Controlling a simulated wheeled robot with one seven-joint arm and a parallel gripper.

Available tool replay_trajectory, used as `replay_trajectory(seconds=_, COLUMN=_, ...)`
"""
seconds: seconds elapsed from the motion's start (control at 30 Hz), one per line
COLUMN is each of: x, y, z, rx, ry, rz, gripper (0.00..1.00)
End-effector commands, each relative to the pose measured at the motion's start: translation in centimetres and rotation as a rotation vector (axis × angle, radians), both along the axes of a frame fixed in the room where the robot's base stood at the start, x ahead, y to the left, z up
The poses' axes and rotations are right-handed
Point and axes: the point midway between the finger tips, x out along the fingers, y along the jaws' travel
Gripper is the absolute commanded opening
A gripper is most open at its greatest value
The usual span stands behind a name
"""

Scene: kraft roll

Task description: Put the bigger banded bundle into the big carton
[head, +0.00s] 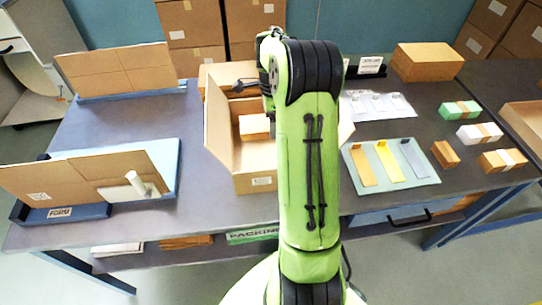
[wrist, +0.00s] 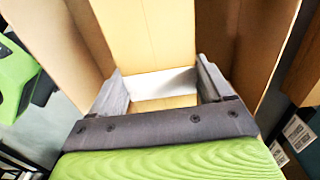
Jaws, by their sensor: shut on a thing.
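The big carton (head: 255,182) stands open on the middle of the table, with its flaps spread. In the wrist view its tan inside (wrist: 150,35) and upright flaps fill the space ahead of my gripper. My gripper (wrist: 160,85) is shut on a banded bundle (wrist: 165,103), tan with a white part, between its two dark fingers. My arm hides most of my gripper in the head view. A tan block (head: 254,127) shows inside the carton's outline; I cannot tell whether it is the held bundle.
Banded bundles in green (head: 460,110), white (head: 480,133) and tan (head: 503,159) lie at the right, with a small brown block (head: 445,154). A pale tray (head: 428,172) holds coloured strips. A form board (head: 60,212) and cardboard sheets stand at the left. An open carton (head: 525,125) stands at the right edge.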

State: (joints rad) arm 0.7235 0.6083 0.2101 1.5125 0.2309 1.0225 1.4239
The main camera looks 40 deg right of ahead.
Motion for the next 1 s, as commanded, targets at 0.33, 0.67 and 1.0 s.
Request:
replay_trajectory(seconds=0.33, x=0.0, y=0.0, z=-6.0, rx=0.001, ry=-0.001, rz=0.001, gripper=0.42)
replay_trajectory(seconds=0.67, x=0.0, y=0.0, z=-10.1, rx=-0.001, ry=-0.002, rz=0.0, gripper=0.42)
replay_trajectory(seconds=1.0, x=0.0, y=0.0, z=-10.3, rx=0.0, ry=0.0, rz=0.0, gripper=0.96)
